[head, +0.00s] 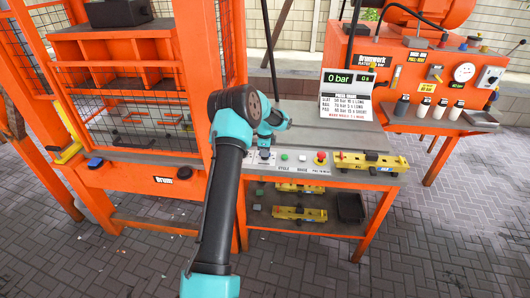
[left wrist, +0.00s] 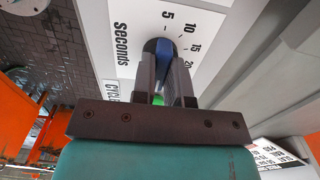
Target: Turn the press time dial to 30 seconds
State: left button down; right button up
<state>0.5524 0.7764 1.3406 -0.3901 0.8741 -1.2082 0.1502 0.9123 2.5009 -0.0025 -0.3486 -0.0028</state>
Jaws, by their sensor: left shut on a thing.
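The press time dial (left wrist: 163,47) is a dark round knob with a blue bar, in the left wrist view. Around it a white scale plate (left wrist: 124,62) reads "seconds", with 5, 10, 15 and 20 showing. The bar's upper end lies toward the 5 mark; I cannot make out a pointer. No 30 mark shows; my fingers cover the lower part of the dial. My left gripper (left wrist: 163,68) is shut on the dial, one finger on each side of the bar. In the head view my left gripper (head: 265,146) is at the front control panel, its wrist partly hiding it. My right gripper is not in view.
Right of the dial are a green button (head: 284,157), a red stop knob (head: 321,157) and a yellow tool (head: 370,160) on the panel (head: 300,169). A display (head: 350,77) reads 0 bar behind. The orange press frame (head: 205,75) stands close on the left.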

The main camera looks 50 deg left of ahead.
pick_arm(q)
jog(key=c, duration=1.1)
grip_release()
jog(key=shift+c, duration=0.2)
notch_tip(320, 180, up, 18)
jog(key=shift+f, duration=0.25)
